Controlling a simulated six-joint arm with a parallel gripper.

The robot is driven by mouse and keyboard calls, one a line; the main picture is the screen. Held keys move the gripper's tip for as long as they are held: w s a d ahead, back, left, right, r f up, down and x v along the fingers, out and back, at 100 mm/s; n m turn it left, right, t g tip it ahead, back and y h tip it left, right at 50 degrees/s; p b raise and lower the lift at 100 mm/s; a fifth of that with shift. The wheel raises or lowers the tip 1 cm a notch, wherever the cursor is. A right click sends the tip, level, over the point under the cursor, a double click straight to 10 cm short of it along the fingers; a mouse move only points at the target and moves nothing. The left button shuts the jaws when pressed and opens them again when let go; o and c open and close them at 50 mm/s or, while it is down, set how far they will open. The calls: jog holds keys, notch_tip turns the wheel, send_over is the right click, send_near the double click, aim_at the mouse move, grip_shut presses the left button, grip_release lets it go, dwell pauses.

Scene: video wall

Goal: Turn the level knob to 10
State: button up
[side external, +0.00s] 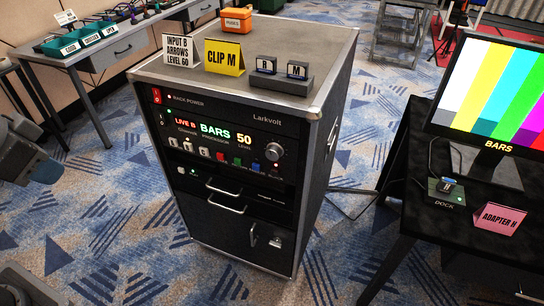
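The level knob (274,152) is a round silver-grey dial at the right of the rack's front panel. The lit level readout (243,139), above and left of the knob, shows 50. The other lit readouts show LIVE B (186,122) and BARS (215,130). Nothing touches the knob. Grey parts of my arm show at the left edge, well away from the rack. My gripper's fingers cannot be made out in this view.
On the black rack's top (290,35) stand a white card (177,48) reading INPUT B ARROWS LEVEL 60, a yellow CLIP M card (224,57), a two-slot block (275,80) and an orange box (237,19). A monitor (500,85) shows colour bars. Carpet before the rack is clear.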

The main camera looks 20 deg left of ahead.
jog(key=o, duration=0.6)
jog(key=w+a+f+m+g+y, duration=0.1)
jog(key=w+f+m+y, duration=0.3)
jog(key=w+m, duration=0.3)
jog(key=m+y, duration=0.1)
jog(key=m, duration=0.1)
jog(key=shift+f+m+g, duration=0.15)
jog(key=shift+m+g, duration=0.15)
jog(key=shift+o, duration=1.1)
jog(key=w+m, duration=0.1)
jog(key=w+f+m+t+y, duration=0.1)
jog(key=w+m, duration=0.1)
jog(key=w+d+f+m+y, duration=0.1)
jog(key=w+m, duration=0.1)
jog(key=shift+d+f, duration=0.1)
jog(key=m+t+h, duration=0.6)
jog(key=m+t, duration=0.8)
jog(key=m, duration=1.2)
send_near(272, 157)
jog(key=w, duration=0.6)
jog(key=w+a, duration=0.1)
jog(key=w, duration=0.2)
jog(key=shift+w, duration=0.3)
jog(key=shift+r+y, duration=0.25)
jog(key=shift+y, duration=0.05)
jog(key=c, duration=0.9)
